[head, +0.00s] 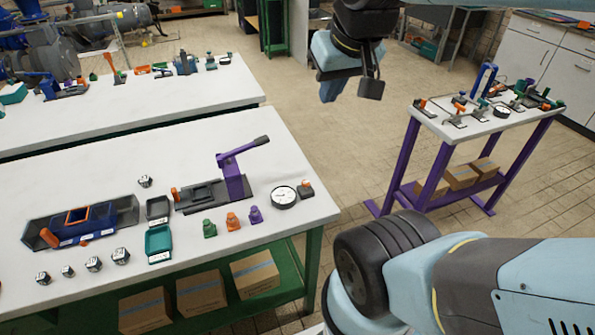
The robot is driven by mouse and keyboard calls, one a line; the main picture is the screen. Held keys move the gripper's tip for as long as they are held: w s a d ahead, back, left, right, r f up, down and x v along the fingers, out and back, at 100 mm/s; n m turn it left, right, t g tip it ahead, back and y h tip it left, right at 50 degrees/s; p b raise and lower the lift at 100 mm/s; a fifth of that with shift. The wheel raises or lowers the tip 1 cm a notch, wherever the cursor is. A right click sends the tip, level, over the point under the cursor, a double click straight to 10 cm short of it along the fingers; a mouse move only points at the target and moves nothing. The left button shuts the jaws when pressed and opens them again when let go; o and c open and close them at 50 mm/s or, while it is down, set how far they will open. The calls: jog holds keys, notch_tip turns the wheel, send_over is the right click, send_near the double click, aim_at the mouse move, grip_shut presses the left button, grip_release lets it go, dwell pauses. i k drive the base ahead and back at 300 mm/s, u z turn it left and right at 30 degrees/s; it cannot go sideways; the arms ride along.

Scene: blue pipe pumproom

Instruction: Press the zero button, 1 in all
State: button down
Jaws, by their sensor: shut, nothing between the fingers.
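A small orange-topped button on a dark base (306,188) sits near the right edge of the near white table. It stands just right of a round white dial gauge (284,197). No label on the button is readable, so I cannot confirm from its marking that it is the zero button. My gripper (328,92) is shut and empty. It hangs in the air at the upper middle of the head view, well apart from the button and above the floor beyond the table in the picture.
A purple lever press (236,176) with a raised handle stands left of the gauge. Green, orange and purple knobs (232,221) stand in front. A blue fixture (82,226) lies at left. A purple-legged bench (444,160) stands right. Floor between is clear.

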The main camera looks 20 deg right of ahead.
aim_at(305, 183)
jog(key=z, duration=1.05)
jog(key=k, duration=2)
jog(key=u, duration=0.5)
jog(key=i, duration=1)
jog(key=z, duration=0.05)
